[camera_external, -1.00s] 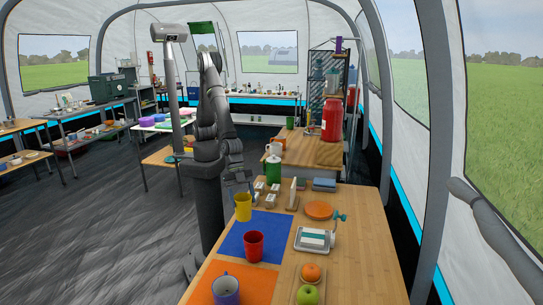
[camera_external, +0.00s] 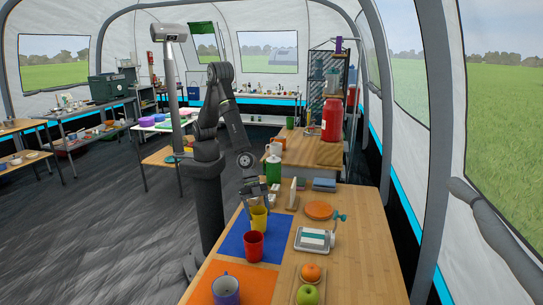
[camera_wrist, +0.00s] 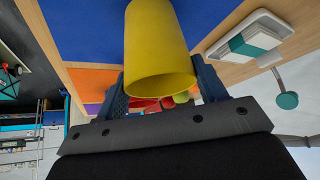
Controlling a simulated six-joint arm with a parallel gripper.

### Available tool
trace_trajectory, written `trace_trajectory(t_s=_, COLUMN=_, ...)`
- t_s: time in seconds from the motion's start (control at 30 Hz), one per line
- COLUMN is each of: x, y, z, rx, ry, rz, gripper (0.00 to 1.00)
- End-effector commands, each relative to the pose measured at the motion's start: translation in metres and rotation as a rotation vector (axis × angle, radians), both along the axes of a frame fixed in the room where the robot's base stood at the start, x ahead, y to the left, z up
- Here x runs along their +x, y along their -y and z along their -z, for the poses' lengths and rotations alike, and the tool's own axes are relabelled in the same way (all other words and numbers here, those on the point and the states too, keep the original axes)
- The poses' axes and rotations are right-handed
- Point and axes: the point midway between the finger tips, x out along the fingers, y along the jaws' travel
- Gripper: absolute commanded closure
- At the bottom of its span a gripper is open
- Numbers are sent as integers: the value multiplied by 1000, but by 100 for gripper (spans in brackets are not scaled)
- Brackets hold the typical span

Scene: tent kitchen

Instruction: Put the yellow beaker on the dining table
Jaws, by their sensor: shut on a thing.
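In the wrist view the yellow beaker (camera_wrist: 160,45) fills the top middle, between my two fingers (camera_wrist: 160,95). I cannot tell whether its base touches the mat or hangs just above. The wooden dining table (camera_external: 350,250) carries the mats.
A purple mug (camera_external: 226,290) stands on the orange mat (camera_external: 258,284). A green beaker (camera_external: 273,170) stands behind.

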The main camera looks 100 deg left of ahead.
Motion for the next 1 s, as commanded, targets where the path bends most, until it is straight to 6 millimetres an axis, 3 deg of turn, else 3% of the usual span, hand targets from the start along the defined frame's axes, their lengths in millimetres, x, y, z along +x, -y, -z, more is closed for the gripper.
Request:
trace_trajectory(t_s=0.67, x=0, y=0, z=15, rx=1, ry=-2, rz=-1, gripper=69)
trace_trajectory(t_s=0.7, x=0, y=0, z=15, rx=1, ry=-1, rz=0, gripper=31)
trace_trajectory(t_s=0.8, x=0, y=0, z=15, rx=1, ry=0, rz=-1, gripper=13)
trace_trajectory(t_s=1.0, x=0, y=0, z=15, rx=1, ry=0, rz=-1, gripper=13)
